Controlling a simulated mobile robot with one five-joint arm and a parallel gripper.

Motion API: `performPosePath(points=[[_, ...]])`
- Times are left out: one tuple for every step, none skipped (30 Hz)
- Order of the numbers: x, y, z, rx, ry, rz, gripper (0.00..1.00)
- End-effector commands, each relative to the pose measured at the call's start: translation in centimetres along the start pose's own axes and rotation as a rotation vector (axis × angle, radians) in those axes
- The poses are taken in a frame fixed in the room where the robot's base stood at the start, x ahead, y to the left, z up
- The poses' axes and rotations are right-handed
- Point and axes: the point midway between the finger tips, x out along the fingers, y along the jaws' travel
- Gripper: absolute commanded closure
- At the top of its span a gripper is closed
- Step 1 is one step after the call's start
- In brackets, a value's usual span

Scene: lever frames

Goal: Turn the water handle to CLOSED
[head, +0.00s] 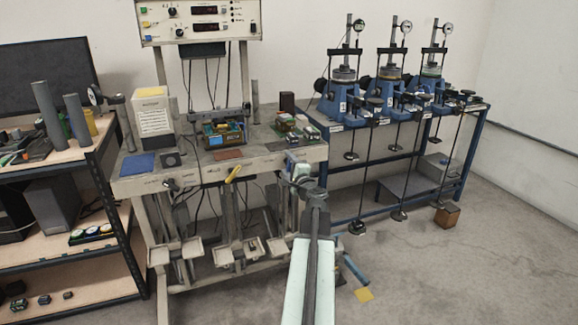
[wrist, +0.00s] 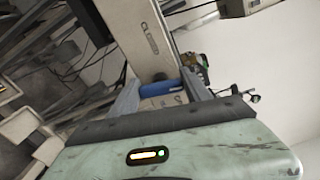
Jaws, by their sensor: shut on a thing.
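A blue handle (wrist: 160,88), which looks to be the water handle, lies crosswise between the two fingers of my gripper (wrist: 160,92) in the wrist view. My gripper is shut on it. A pale label (wrist: 163,102) shows just below the handle, but I cannot read its words. In the head view my gripper (head: 297,163) is at the front right corner of the grey bench (head: 185,182), with a bit of blue at its tip.
A yellow handle (head: 233,173) sticks out from the bench front. A blue bar (head: 356,270) shows low beside my arm. A blue-framed table (head: 470,150) with several blue devices stands to the right. A shelf (head: 85,165) is at the left.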

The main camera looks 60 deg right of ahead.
Motion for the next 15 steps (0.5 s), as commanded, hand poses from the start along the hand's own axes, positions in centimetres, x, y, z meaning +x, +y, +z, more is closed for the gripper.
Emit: performPosePath(points=[[-0.11, 0.16, 0.01, -0.045, -0.001, 0.001, 0.84], [-0.12, 0.18, 0.00, -0.074, -0.001, 0.001, 0.84], [-0.13, 0.21, 0.00, -0.111, -0.001, 0.002, 0.84], [-0.13, 0.23, 0.00, -0.140, -0.001, 0.002, 0.84], [-0.13, 0.25, -0.01, -0.169, -0.001, 0.002, 0.84], [-0.14, 0.27, -0.02, -0.206, -0.001, 0.002, 0.84], [-0.14, 0.29, -0.03, -0.235, -0.001, 0.002, 0.84], [-0.15, 0.31, -0.04, -0.264, -0.001, 0.002, 0.84], [-0.15, 0.34, -0.05, -0.302, -0.001, 0.002, 0.84], [-0.16, 0.35, -0.06, -0.330, -0.001, 0.002, 0.84], [-0.16, 0.37, -0.07, -0.359, -0.001, 0.002, 0.84], [-0.17, 0.40, -0.09, -0.397, -0.001, 0.002, 0.84], [-0.16, 0.41, -0.10, -0.425, -0.001, 0.002, 0.84], [-0.17, 0.43, -0.11, -0.454, -0.001, 0.002, 0.84], [-0.17, 0.45, -0.13, -0.492, -0.001, 0.002, 0.84]])
